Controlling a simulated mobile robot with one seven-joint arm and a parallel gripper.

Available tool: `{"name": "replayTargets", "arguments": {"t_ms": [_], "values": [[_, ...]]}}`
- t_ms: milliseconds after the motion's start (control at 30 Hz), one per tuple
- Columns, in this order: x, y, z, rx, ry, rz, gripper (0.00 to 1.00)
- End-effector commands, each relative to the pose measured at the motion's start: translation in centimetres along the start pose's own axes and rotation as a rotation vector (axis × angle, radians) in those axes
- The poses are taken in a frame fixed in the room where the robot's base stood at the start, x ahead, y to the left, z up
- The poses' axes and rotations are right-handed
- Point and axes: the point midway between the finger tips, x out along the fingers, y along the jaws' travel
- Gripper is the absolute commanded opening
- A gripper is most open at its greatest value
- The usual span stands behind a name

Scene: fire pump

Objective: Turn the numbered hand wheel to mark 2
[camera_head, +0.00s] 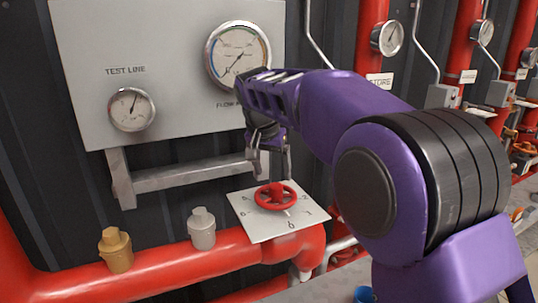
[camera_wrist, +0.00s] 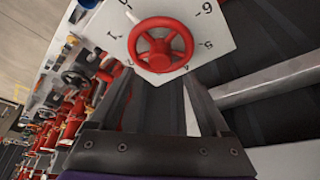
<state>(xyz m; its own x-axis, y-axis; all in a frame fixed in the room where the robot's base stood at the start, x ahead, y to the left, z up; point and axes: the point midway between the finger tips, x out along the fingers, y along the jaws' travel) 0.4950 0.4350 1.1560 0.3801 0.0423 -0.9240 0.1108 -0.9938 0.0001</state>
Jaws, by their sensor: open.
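The red hand wheel (camera_head: 276,196) sits on a white numbered plate (camera_head: 255,230) on the red pipe. In the wrist view the wheel (camera_wrist: 160,45) shows its rim and spokes, with the plate (camera_wrist: 222,32) behind it. A pale pointer-like mark shows beside the wheel, towards the plate's front edge in the head view. Several digits are visible, but I cannot tell which one the pointer meets. My gripper (camera_head: 268,162) points down above and behind the wheel, apart from it. In the wrist view its two fingers (camera_wrist: 157,80) are spread and empty, just below the wheel.
A grey gauge panel (camera_head: 170,50) with two dials stands behind, above a grey bracket (camera_head: 190,174). A yellow cap (camera_head: 116,250) and a grey cap (camera_head: 201,228) rise from the pipe left of the plate. More red pipes and gauges stand at the right.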

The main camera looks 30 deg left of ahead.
Motion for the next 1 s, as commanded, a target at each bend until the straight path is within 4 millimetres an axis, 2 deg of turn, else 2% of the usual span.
{"name": "replayTargets", "arguments": {"t_ms": [100,300,467,733,1000], "values": [[2.4,0.1,0.0,0.001,-0.002,0.003,0.81],[4.7,0.0,0.0,0.000,0.000,0.000,0.81],[5.5,0.0,0.0,0.001,0.001,0.000,0.81],[5.5,0.0,0.0,0.001,0.001,0.000,0.81],[5.5,0.0,0.0,0.001,0.001,0.000,0.32]]}}
